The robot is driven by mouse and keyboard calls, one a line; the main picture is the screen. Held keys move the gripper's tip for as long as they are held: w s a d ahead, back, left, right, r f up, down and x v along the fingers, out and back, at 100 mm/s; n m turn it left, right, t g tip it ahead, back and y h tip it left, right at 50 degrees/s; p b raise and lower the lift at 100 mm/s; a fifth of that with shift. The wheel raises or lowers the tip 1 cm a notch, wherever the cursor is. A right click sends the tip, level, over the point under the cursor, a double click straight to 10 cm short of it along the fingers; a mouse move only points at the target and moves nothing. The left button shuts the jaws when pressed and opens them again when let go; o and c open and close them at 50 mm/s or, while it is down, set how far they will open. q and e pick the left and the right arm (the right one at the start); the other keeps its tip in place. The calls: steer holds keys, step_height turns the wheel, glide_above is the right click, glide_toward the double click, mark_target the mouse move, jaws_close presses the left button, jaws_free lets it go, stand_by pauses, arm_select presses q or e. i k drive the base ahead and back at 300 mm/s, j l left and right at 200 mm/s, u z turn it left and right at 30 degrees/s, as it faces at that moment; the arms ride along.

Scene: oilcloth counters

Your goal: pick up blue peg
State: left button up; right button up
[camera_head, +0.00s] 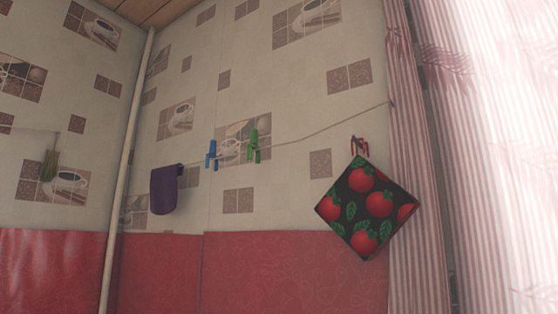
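The blue peg (212,154) is clipped on a thin line strung across the corner, left of the picture's middle. It hangs upright with its legs downward. A green peg (254,146) is clipped on the same line a short way to its right, apart from it. Neither of my grippers shows in the head view.
A tomato-patterned pot holder (367,208) hangs from a red peg (360,147) at the right. A pale vertical pipe (126,170) and a striped curtain (415,160) flank the line.

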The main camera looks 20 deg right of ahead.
mark_target(213, 148)
steer(key=z, duration=0.15)
steer(key=l+u, duration=0.1)
steer(key=u, duration=0.35)
steer(key=l+u, duration=0.15)
steer(key=u, duration=0.3)
steer(key=l+u, duration=0.1)
steer(key=u, duration=0.4)
steer(key=l+u, duration=0.1)
steer(key=u, duration=0.35)
steer(key=k+l, duration=0.2)
steer(key=u, duration=0.05)
